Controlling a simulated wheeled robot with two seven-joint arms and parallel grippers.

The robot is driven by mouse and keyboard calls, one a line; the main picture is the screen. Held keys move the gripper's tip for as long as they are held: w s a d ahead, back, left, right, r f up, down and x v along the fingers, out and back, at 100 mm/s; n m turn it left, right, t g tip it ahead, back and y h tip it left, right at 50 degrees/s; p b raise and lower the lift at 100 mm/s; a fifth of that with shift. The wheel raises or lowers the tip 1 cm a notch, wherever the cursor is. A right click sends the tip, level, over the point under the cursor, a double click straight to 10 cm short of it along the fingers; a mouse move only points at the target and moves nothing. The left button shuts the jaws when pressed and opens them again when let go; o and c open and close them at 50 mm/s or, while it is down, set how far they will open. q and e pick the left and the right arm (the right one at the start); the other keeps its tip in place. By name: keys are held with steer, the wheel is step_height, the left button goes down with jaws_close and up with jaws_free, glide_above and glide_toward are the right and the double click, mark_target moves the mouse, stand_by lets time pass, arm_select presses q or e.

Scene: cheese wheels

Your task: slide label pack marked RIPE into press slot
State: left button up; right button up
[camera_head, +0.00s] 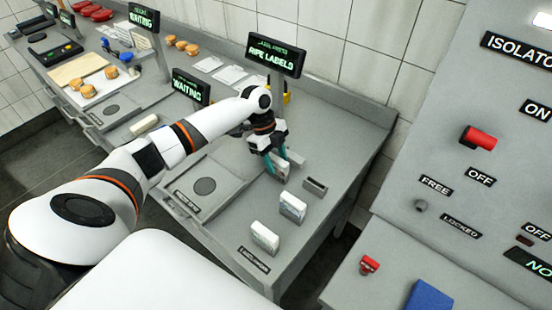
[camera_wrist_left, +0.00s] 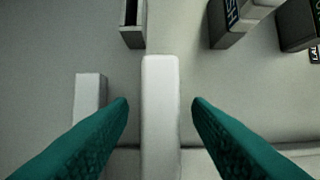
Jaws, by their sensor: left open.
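My left gripper (camera_head: 277,163) reaches down over a white label pack (camera_head: 280,172) on the grey bench. In the left wrist view, its two green fingers are open on either side of the pack (camera_wrist_left: 160,110), with a gap on both sides. A small grey box with a dark slot (camera_head: 316,187) stands right of that pack; it also shows at the top of the wrist view (camera_wrist_left: 132,36). Two more white packs, the middle one (camera_head: 293,206) and the front one (camera_head: 264,238), stand upright nearer the front edge. The packs' markings are too small to read. My right gripper is out of view.
A display reading RIPE LABELS (camera_head: 275,55) stands behind the gripper. A grey plate with a round dark disc (camera_head: 205,186) lies left of the packs. A panel with a red handle (camera_head: 478,138) stands at the right.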

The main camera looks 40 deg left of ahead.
arm_select(q)
steer(key=b+v, duration=0.2)
steer(key=v, duration=1)
steer(key=shift+b, duration=0.3)
